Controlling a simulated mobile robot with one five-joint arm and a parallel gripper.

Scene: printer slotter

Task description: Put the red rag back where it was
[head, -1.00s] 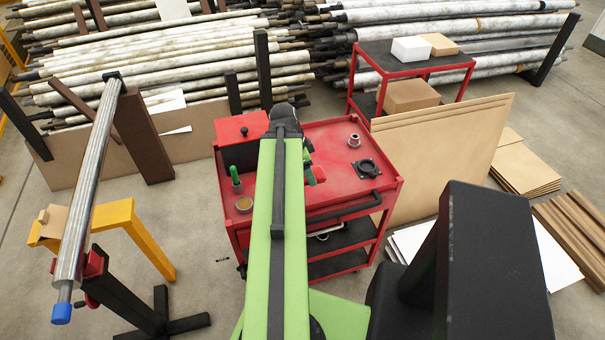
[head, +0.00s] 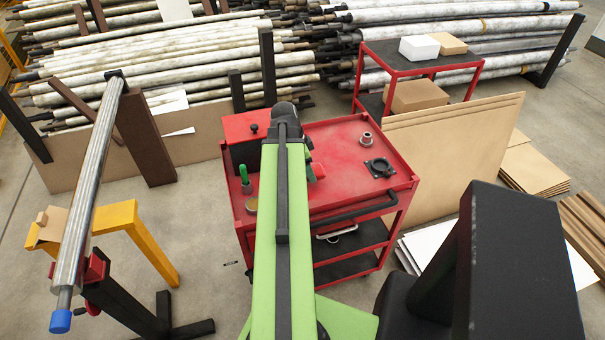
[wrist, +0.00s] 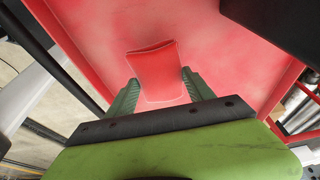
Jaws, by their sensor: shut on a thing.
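The red rag (wrist: 155,72) is a small folded red piece between the two green fingers of my gripper (wrist: 160,88) in the wrist view. My gripper is shut on it. Behind it is the red top of the tool cart (wrist: 100,25). I cannot tell whether the rag touches the cart top or hangs above it. In the head view my green arm reaches over the cart (head: 345,150) and hides most of my gripper. Only a bit of red and green shows beside the arm's end.
A long metal roller (head: 90,190) stands left. Cardboard sheets (head: 455,155) lean right of the cart.

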